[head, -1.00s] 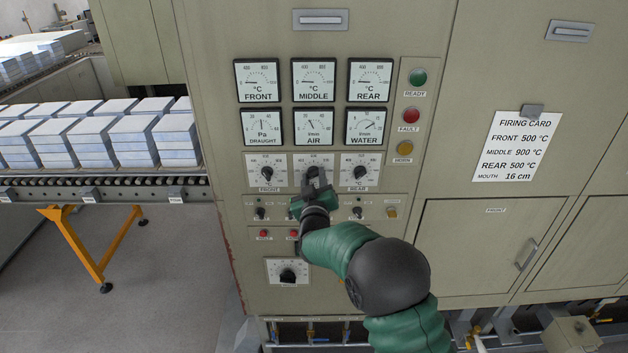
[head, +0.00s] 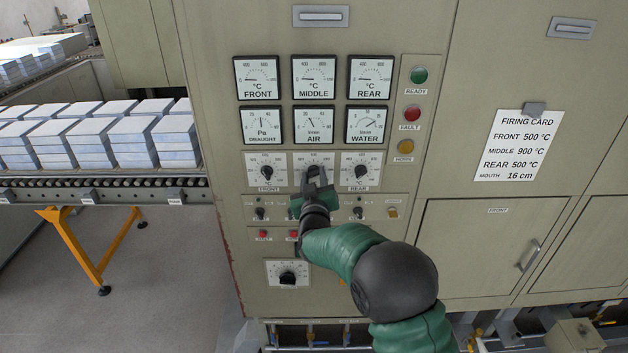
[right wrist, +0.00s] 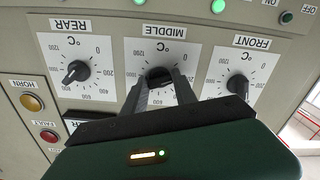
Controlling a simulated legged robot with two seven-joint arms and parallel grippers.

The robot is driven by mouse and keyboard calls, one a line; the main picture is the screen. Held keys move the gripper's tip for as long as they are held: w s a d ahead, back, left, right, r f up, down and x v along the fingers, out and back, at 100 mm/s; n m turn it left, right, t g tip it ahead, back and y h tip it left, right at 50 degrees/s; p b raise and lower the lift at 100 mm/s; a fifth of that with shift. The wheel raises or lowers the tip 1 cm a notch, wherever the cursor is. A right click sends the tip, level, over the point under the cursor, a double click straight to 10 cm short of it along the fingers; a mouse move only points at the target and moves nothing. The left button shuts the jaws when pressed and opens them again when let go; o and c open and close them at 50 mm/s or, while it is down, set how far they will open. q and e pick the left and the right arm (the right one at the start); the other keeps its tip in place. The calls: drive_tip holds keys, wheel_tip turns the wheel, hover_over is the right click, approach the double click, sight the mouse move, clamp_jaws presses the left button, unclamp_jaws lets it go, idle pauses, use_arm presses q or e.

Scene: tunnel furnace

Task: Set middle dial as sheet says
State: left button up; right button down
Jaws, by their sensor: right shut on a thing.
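The middle dial (head: 313,170) is a black knob on a white scale plate, in the centre of a row of three on the cabinet. My right gripper (head: 315,183) is shut on its knob and hides part of the scale in the head view. The right wrist view shows the fingers around the middle knob (right wrist: 159,76), under the label MIDDLE, upside down. Where its pointer stands is hidden. The firing card (head: 518,146) hangs under a clip at right and reads FRONT 500, MIDDLE 900, REAR 500 °C, MOUTH 16 cm. My left gripper is out of view.
The front dial (head: 266,171) and rear dial (head: 361,171) flank the middle one closely. Gauges sit above, small switches and red buttons below. A lower dial (head: 288,277) is beneath. Stacked pale blocks (head: 135,140) lie on the roller conveyor at left.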

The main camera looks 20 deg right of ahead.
drive_tip(key=shift+f, duration=0.25)
